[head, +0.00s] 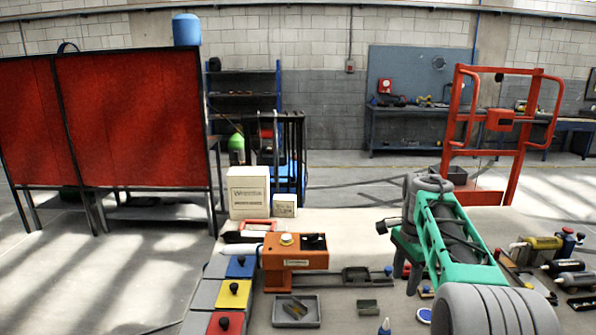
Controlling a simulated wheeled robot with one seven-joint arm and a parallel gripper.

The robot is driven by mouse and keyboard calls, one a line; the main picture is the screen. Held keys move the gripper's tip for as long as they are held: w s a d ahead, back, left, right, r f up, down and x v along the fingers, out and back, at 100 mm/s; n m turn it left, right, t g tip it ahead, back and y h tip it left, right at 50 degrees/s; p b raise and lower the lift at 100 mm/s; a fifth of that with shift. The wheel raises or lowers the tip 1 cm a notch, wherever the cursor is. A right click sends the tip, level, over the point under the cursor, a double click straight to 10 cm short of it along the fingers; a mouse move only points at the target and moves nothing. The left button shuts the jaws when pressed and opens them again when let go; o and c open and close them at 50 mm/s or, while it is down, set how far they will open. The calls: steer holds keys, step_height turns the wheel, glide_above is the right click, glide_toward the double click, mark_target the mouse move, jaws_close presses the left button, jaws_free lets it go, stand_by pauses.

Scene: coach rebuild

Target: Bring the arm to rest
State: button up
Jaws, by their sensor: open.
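My arm (450,235) comes in from the bottom right of the head view, with a grey ribbed section and a green link. It ends in a dark grey wrist above the right half of the bench (345,225). My gripper (406,276) points down there. Its fingers are apart and I see nothing held between them. It looks close above the bench top, but I cannot tell the exact gap. The arm hides part of the bench behind it.
An orange device (295,262) stands left of my gripper, with a grey parts tray (313,320) in front. Blue, yellow and red knobbed blocks (234,293) line the left edge. Cartons (248,192) stand behind. Bottles and tools (572,280) crowd the right side.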

steer(key=s+a+f+n+t, duration=0.1)
steer(key=s+a+f+n, duration=0.1)
steer(key=s+n, duration=0.3)
steer(key=s+a+f+n+t, duration=0.1)
steer(key=s+a+n, duration=0.4)
steer(key=s, duration=0.6)
steer(key=s+a+f+n+t, duration=0.1)
steer(key=s+a+n, duration=0.3)
steer(key=s, duration=0.5)
steer(key=shift+a+f+n, duration=0.15)
steer(key=shift+f+n, duration=0.55)
steer(key=shift+f, duration=0.2)
steer(key=shift+s, duration=0.1)
